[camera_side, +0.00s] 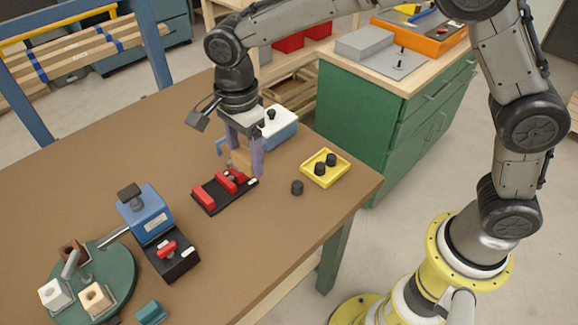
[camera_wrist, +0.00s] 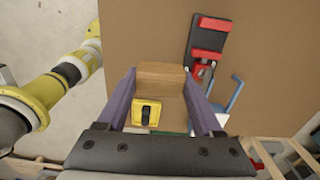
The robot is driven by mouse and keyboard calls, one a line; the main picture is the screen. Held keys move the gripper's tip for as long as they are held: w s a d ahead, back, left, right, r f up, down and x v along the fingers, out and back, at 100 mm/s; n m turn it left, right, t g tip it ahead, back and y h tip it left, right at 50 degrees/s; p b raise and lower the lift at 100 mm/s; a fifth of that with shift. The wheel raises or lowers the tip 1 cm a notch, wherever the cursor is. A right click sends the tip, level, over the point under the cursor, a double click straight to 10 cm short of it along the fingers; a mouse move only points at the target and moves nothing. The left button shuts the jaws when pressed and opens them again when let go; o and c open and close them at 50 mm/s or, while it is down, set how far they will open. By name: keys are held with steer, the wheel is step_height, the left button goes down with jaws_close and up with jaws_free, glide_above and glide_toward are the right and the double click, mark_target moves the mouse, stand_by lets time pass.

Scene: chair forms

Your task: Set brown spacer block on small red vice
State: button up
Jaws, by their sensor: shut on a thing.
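The brown spacer block (camera_wrist: 161,78) is held between the two purple fingers of my gripper (camera_side: 242,158), which is shut on it. The block (camera_side: 241,160) is partly hidden by a finger in the side view. The small red vice (camera_side: 222,189), with red jaws on a black base, lies on the table just in front of and below the gripper in the side view. In the wrist view the vice (camera_wrist: 207,42) is up and to the right of the block, apart from it. The exact height of the block above the table is hard to tell.
A yellow tray (camera_side: 325,181) with black knobs and a loose black knob (camera_side: 297,187) lie right of the vice. A blue-white device (camera_side: 280,127) stands behind the gripper. A blue machine (camera_side: 146,214) and a green round plate (camera_side: 119,267) are front left.

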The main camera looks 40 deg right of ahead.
steer(key=w+a+f, duration=0.3)
steer(key=w+f, duration=0.1)
steer(key=w, duration=0.4)
glide_above(216, 193)
step_height(216, 193, down, 6)
steer(key=shift+a+f, duration=0.15)
steer(key=shift+f, duration=2.25)
steer(key=shift+f, duration=0.55)
steer(key=o, duration=1.4)
steer(key=shift+r, duration=0.1)
steer(key=shift+r, duration=2.9)
